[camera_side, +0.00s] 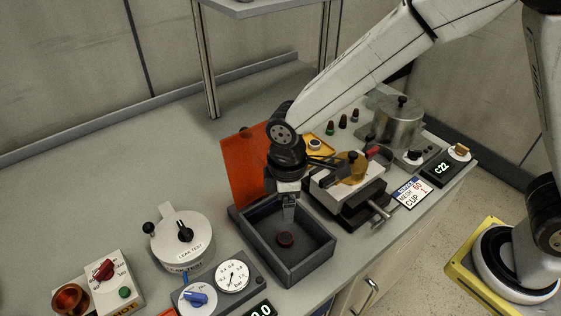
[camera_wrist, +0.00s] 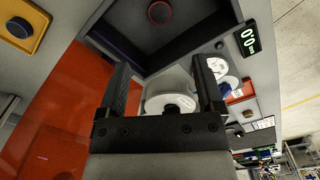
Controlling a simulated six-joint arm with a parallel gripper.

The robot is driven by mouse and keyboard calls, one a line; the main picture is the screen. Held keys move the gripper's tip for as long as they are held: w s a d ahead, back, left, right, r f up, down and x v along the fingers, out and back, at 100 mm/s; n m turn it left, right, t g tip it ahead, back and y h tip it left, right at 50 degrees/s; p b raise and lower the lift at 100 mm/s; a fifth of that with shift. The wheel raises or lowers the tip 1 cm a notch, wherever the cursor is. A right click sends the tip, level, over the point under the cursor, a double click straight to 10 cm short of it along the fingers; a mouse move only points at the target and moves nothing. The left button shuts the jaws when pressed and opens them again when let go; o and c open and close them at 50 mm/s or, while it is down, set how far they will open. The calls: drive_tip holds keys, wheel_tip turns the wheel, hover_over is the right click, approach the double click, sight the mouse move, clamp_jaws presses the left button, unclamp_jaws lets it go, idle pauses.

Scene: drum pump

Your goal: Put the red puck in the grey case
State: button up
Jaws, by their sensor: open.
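The red puck (camera_side: 286,239) lies on the floor of the grey case (camera_side: 307,272), an open-topped dark box near the front of the bench. The puck also shows in the wrist view (camera_wrist: 160,12), near the top edge, inside the case (camera_wrist: 213,24). My gripper (camera_side: 288,215) is over the back part of the case, with its fingers pointing down. In the wrist view my gripper (camera_wrist: 160,85) has its two fingers apart with nothing held between them. The puck is clear of the fingers.
An orange panel (camera_side: 246,170) stands upright behind the case. A vise-like fixture (camera_side: 347,190) is close on the right. A white leak-test unit (camera_side: 183,240) and a gauge box (camera_side: 233,277) stand on the left.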

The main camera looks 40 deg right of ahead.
drive_tip(key=shift+d, duration=0.1)
drive_tip(key=s+d+r+m+t, duration=0.1)
drive_tip(key=s+d+m, duration=0.2)
drive_tip(key=d+m, duration=0.3)
drive_tip(key=s+d+r+m+t, duration=0.1)
drive_tip(key=s+d+m, duration=0.3)
drive_tip(key=d, duration=1)
drive_tip(key=shift+r+m+t, duration=0.25)
drive_tip(key=shift+m+t, duration=0.05)
drive_tip(key=shift+m, duration=0.6)
drive_tip(key=shift+w+a, duration=0.1)
